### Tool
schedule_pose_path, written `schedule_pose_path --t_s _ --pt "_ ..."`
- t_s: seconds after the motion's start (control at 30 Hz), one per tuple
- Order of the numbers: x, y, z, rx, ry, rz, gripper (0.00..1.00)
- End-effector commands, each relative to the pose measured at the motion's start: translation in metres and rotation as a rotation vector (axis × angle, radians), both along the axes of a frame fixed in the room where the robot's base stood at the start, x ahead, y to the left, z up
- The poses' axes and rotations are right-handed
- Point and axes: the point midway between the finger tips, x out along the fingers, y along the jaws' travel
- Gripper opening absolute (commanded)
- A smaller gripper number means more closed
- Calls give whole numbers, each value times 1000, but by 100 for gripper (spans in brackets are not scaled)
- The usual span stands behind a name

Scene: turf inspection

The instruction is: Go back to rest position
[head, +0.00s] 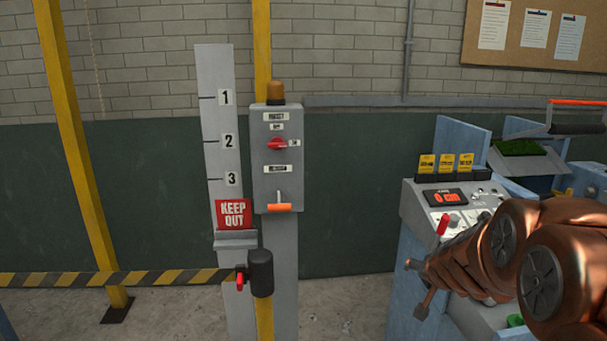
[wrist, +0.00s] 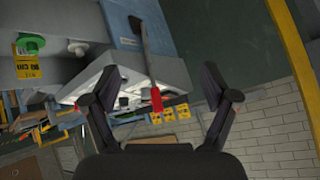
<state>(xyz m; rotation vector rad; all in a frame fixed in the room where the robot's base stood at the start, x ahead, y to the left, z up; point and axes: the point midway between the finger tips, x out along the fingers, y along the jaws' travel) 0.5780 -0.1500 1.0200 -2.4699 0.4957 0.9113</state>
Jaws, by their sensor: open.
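My gripper (wrist: 160,88) shows in the wrist view with its two dark fingers spread apart and nothing between them. A red-tipped lever (wrist: 156,99) on a grey rod appears beyond the gap between the fingers; I see no contact. In the head view my copper arm reaches in from the right, in front of the blue machine (head: 411,262), and my fingers cannot be made out there.
A grey control box (head: 277,155) with a red switch and orange handle stands on a post. A striped barrier (head: 130,278) crosses the left, under a KEEP OUT sign (head: 233,215). Floor (head: 340,305) between post and machine looks clear.

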Motion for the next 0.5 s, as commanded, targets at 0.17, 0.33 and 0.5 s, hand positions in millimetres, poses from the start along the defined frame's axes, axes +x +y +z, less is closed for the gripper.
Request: schedule_pose_path --t_s 0.17,0.33,0.5 --pt "-56 96 0 72 148 253 85" --pt "-142 156 -13 103 359 445 85" --pt "-242 179 -22 82 602 572 85"
